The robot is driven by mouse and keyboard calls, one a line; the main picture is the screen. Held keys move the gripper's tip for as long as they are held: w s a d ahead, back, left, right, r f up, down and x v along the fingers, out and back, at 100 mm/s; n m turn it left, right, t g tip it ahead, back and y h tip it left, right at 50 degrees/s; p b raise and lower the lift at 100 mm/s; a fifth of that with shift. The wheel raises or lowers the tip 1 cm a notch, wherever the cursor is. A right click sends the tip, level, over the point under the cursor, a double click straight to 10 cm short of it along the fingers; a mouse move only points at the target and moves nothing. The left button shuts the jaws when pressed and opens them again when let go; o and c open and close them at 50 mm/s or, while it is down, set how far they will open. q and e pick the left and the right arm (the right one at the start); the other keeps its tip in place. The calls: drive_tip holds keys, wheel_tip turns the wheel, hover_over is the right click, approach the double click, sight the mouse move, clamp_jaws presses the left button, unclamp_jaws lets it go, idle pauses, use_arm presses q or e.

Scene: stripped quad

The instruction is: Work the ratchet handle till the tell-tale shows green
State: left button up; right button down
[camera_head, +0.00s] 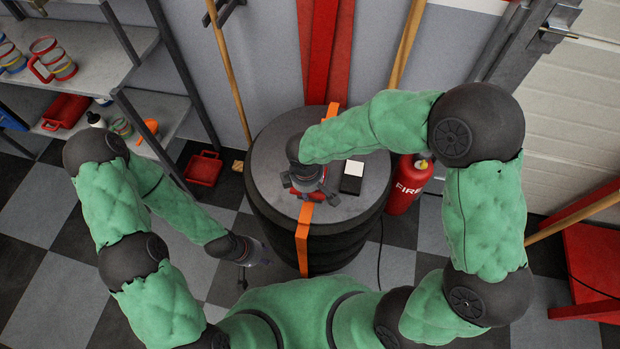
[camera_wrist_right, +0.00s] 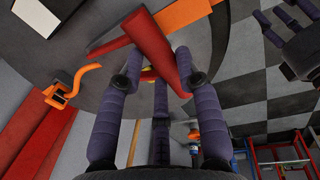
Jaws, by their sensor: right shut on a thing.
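A red ratchet handle (camera_wrist_right: 150,38) sits on an orange strap (camera_head: 303,240) that runs over a round, dark stack with a grey top (camera_head: 268,165). My right gripper (camera_head: 308,187) is over the ratchet; the wrist view shows its fingers (camera_wrist_right: 155,70) shut on the red handle. The arm and gripper hide most of the ratchet in the head view. A small white and black block (camera_head: 352,178) lies on the top, right of the gripper; I cannot tell whether it is the tell-tale. I see no green indicator. My left gripper (camera_head: 246,262) hangs empty left of the stack, fingers apart.
A red fire extinguisher (camera_head: 408,182) stands close to the stack's right side. Shelves with mugs (camera_head: 52,60) are at the left. A red tray (camera_head: 203,168) lies on the checkered floor. An orange hook (camera_wrist_right: 70,85) shows in the wrist view.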

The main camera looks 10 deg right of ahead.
drive_tip(key=s+f, duration=0.1)
drive_tip(key=s+f+b, duration=0.1)
drive_tip(key=f, duration=0.1)
drive_tip(key=shift+a+f+b, duration=0.1)
drive_tip(key=shift+a+b, duration=0.2)
drive_tip(key=shift+a, duration=0.05)
drive_tip(key=c, duration=1.6)
unclamp_jaws()
drive_tip(key=shift+s+a+r, duration=0.1)
drive_tip(key=shift+r, duration=0.2)
drive_tip(key=o, duration=0.7)
drive_tip(key=shift+o, duration=0.2)
drive_tip(key=shift+w+r, duration=0.15)
drive_tip(key=shift+w, duration=0.05)
wheel_tip(320, 180, up, 12)
drive_tip(key=s, duration=0.1)
drive_tip(key=shift+s+a, duration=0.2)
drive_tip(key=shift+a, duration=0.05)
